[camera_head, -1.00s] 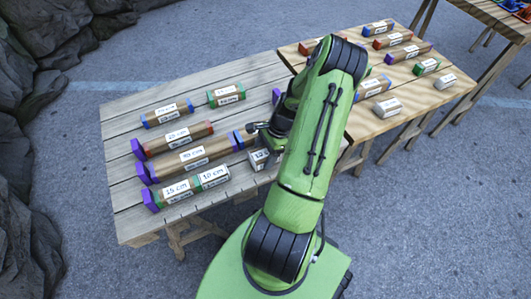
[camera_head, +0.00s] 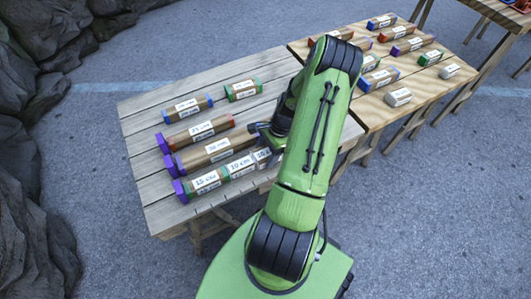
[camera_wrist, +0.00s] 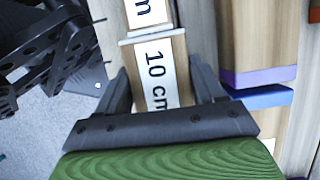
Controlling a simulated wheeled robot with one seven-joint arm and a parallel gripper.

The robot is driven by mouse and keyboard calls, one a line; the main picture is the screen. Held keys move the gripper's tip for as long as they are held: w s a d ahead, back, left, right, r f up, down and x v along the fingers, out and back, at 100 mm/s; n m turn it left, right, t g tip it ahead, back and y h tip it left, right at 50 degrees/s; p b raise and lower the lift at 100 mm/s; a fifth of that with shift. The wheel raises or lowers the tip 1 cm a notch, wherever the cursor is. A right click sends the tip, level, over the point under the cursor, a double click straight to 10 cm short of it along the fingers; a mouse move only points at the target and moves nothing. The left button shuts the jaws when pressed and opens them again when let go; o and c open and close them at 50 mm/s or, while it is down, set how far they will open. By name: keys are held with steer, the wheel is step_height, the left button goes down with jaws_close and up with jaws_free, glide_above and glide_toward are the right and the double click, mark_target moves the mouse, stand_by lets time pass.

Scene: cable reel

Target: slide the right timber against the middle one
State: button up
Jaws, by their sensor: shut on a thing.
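The front row on the left table holds the left timber (camera_head: 206,182), marked 15 cm with a purple end, and the middle timber (camera_head: 240,166), marked 10 cm. The right timber (camera_head: 262,155) lies in line at the middle one's right end, with no clear gap seen in the head view. My gripper (camera_head: 264,142) is over the right timber. In the wrist view my fingers (camera_wrist: 163,92) are shut on the sides of the right timber (camera_wrist: 155,70), whose label reads 10 cm. The middle timber (camera_wrist: 143,14) shows beyond a pale seam at the top.
Behind the row lies a long timber (camera_head: 215,148); in the wrist view a purple end (camera_wrist: 258,76) and a blue end (camera_wrist: 262,97) are close beside my right finger. More timbers lie farther back. A second table (camera_head: 440,85) at the right carries several short timbers.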

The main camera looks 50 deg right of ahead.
steer(key=shift+w+a, duration=0.25)
steer(key=shift+a, duration=0.25)
steer(key=o, duration=1.2)
steer(key=shift+w, duration=0.1)
steer(key=shift+d, duration=0.1)
steer(key=shift+d+r, duration=0.15)
steer(key=shift+r, duration=0.2)
steer(key=p+v, duration=0.5)
steer(key=v, duration=1)
steer(key=shift+s, duration=0.2)
steer(key=shift+f, duration=0.1)
